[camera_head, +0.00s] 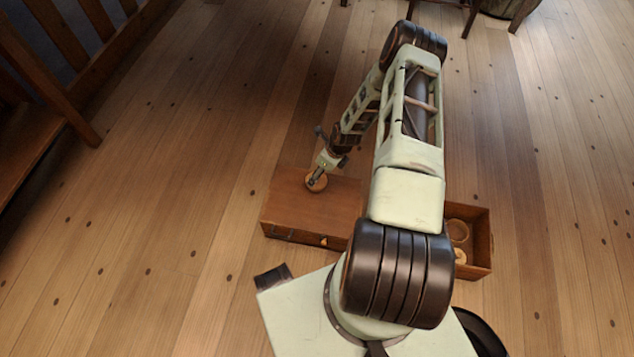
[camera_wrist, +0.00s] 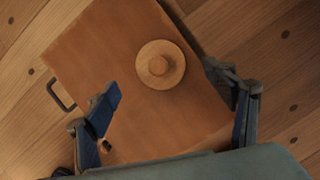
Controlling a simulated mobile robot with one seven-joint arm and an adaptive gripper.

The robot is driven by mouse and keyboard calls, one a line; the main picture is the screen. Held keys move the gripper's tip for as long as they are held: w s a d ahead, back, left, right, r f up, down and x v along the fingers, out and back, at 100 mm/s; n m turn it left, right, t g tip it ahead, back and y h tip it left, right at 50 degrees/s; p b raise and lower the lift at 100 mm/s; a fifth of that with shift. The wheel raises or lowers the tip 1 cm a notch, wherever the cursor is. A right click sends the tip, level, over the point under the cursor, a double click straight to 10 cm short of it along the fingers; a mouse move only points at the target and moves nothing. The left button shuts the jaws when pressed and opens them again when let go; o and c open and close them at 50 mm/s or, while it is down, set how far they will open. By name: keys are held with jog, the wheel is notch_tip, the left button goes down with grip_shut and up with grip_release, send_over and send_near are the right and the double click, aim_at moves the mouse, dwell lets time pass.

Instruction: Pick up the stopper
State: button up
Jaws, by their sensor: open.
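The stopper (camera_wrist: 160,64) is a round, pale wooden disc with a small raised knob at its middle. It lies on the flat brown top of a wooden box (camera_wrist: 95,50). In the wrist view, my gripper (camera_wrist: 174,94) is open, with one blue-padded finger at lower left and one at right. The stopper is between and beyond the fingers, towards the top of the picture. No contact shows, and the height gap is hard to judge.
An open wooden compartment (camera_head: 483,270) to the right holds a ring-like piece (camera_head: 458,231) and a pale round piece (camera_head: 460,256). My arm hides the area between it and the box. Slatted wooden furniture (camera_head: 45,70) stands at upper left. The plank floor around is mostly clear.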

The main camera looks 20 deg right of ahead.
aim_at(320, 184)
jog(key=b+x, duration=0.3)
jog(key=x, duration=0.4)
jog(key=shift+f, duration=0.15)
jog(key=shift+c, duration=0.4)
jog(key=c, duration=1.2)
